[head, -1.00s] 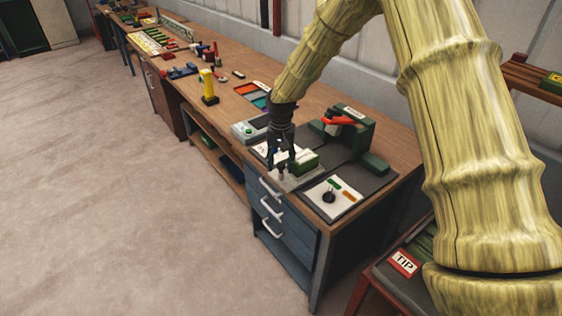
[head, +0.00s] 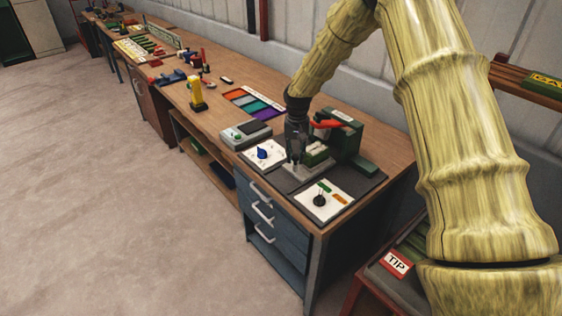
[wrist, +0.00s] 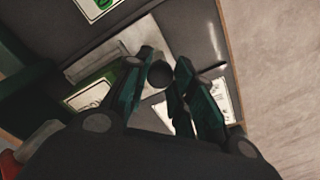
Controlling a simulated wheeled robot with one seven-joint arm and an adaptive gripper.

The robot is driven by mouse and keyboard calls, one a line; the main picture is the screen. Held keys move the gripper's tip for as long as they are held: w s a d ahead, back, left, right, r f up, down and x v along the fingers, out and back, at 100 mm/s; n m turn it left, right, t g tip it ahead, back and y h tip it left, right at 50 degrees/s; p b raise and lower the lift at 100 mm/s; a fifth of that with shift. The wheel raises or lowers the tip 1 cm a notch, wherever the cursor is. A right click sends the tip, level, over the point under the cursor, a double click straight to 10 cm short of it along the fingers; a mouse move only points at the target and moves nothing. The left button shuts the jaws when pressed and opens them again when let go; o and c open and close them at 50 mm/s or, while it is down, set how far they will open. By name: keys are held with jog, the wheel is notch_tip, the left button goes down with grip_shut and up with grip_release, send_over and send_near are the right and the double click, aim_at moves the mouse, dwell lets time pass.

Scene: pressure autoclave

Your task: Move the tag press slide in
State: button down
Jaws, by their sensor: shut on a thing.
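The green tag press (head: 347,138) with a red handle (head: 327,124) stands on a dark mat near the end of the bench. Its slide, a grey plate (head: 306,175) with a green block (head: 317,153), is at the front of the press, with the block close against the press body. My gripper (head: 296,158) is low over the slide, its fingers closed around the slide's dark round knob. In the wrist view, my gripper (wrist: 162,85) has its fingers on both sides of the knob (wrist: 160,74). My gripper partly hides the slide in the head view.
A white card with a blue knob (head: 263,153) lies left of the slide, and a card with a black knob (head: 320,200) lies right of it. The floor is clear.

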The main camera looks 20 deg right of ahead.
jog(key=shift+w+d+r, duration=0.1)
jog(key=shift+w+d, duration=0.2)
jog(key=shift+d, duration=0.35)
jog(key=c, duration=1.2)
grip_release()
jog(key=shift+d, duration=0.15)
jog(key=shift+r, duration=0.25)
notch_tip(320, 180, up, 11)
jog(key=shift+r, duration=0.15)
